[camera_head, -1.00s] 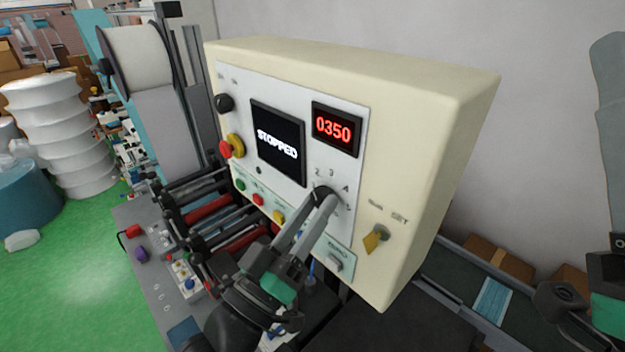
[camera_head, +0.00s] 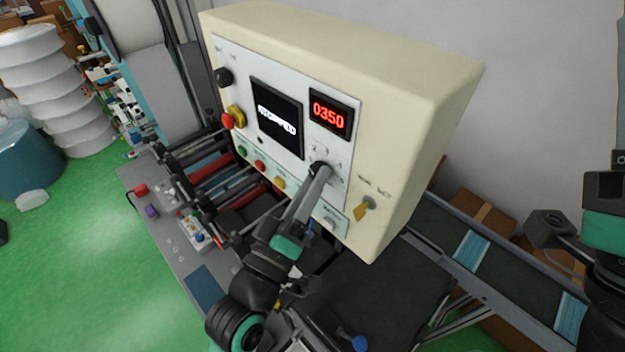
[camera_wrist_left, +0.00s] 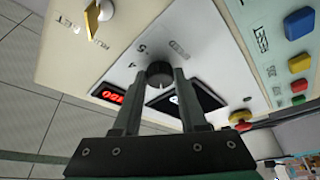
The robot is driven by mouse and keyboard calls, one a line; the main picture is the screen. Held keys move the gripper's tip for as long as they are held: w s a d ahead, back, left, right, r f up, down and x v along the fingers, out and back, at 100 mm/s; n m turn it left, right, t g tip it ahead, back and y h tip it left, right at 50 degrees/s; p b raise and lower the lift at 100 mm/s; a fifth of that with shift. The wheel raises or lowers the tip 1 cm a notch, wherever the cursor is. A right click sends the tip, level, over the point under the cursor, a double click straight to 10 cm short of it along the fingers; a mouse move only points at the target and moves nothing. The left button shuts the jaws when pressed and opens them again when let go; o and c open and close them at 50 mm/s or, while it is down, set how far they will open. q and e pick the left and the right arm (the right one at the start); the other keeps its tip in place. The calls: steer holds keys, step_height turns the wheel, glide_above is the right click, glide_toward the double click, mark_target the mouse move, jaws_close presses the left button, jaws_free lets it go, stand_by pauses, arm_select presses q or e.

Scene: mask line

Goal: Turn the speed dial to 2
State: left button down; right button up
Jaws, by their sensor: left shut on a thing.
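The speed dial (camera_head: 319,168) is a small dark knob on the pale front panel, below the red display (camera_head: 330,116) that reads 0350. My left gripper (camera_head: 316,174) reaches up to it from below, with its fingers shut on the dial. In the left wrist view the dark dial (camera_wrist_left: 158,74) sits between the two fingertips (camera_wrist_left: 158,82). The marks 4 and 5 show beside it there. The dial's pointer cannot be made out, so its setting is unclear. My right gripper (camera_head: 553,232) is partly in view at the right edge, away from the panel.
A black screen (camera_head: 277,118) reads STOPPED. A yellow key switch (camera_head: 364,208) is right of the dial; green, red and yellow buttons (camera_head: 260,167) are at left. A red and yellow stop button (camera_head: 231,118) is farther left. A conveyor (camera_head: 510,272) carries blue masks at right.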

arm_select(q)
steer(key=shift+c, duration=2.2)
jaws_free()
steer(key=b+v, duration=0.2)
steer(key=v, duration=0.9)
steer(key=shift+s+b, duration=0.3)
steer(key=shift+b, duration=0.05)
steer(key=shift+a, duration=0.2)
